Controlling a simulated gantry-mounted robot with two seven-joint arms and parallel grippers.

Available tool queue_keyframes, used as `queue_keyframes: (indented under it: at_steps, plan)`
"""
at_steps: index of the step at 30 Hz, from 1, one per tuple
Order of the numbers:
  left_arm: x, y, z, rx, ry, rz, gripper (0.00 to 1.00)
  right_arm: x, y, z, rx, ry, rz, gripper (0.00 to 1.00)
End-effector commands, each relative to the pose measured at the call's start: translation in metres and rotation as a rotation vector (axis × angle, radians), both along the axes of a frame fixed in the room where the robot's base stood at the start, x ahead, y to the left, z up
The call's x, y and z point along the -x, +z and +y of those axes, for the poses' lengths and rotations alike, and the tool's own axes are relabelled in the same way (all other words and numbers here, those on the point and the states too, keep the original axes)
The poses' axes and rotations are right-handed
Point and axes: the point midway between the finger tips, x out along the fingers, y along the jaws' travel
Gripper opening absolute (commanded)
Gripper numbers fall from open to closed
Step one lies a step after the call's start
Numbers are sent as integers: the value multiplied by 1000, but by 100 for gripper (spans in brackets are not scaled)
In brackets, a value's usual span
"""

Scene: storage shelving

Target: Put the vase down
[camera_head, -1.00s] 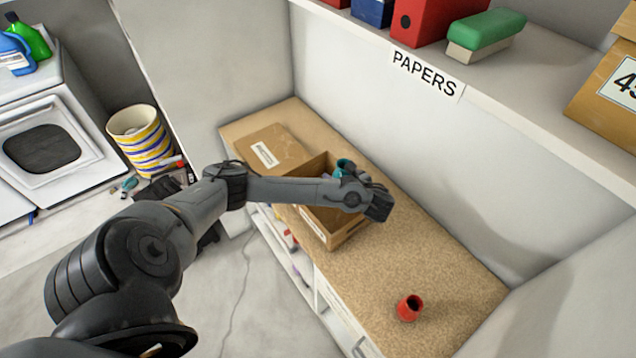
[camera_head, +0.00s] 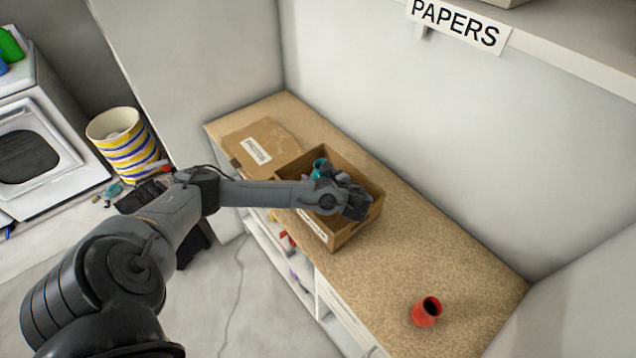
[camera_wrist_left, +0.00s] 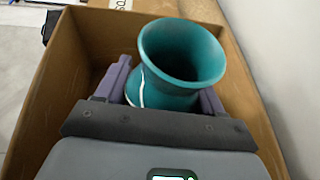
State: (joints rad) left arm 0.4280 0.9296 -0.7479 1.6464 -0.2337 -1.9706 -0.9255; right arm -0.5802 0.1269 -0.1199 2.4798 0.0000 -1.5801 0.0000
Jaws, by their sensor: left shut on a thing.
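A teal vase (camera_wrist_left: 178,60) with a wide round mouth is between the fingers of my left gripper (camera_wrist_left: 165,90) in the left wrist view. The gripper is shut on it. The vase is within the walls of an open cardboard box (camera_wrist_left: 62,88); I cannot tell whether its base touches the box floor. In the head view a bit of the teal vase (camera_head: 319,168) shows behind my left gripper (camera_head: 352,200), which is over the box (camera_head: 345,236). My right gripper is not in view.
A red vase-like pot (camera_head: 426,312) stands at the counter's near right end. A closed cardboard box (camera_head: 258,143) sits left of the open one. The tan counter (camera_head: 420,250) is clear between the open box and the red pot. A striped bin (camera_head: 125,145) stands on the floor.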

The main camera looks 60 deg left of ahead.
Motion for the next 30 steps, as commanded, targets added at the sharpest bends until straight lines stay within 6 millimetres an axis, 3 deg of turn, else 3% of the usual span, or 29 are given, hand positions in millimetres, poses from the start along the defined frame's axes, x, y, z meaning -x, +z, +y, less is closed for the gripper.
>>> queue_keyframes:
  at_steps: [2,28,29,30]
  plan:
    - [0,-7,0,-1,1,-2,32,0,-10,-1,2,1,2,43]
    - [0,-18,0,-1,0,1,32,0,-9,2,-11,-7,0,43]
    - [0,-19,0,-1,-1,2,71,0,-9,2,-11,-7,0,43]
    - [0,-19,0,-1,-1,2,77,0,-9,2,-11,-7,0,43]
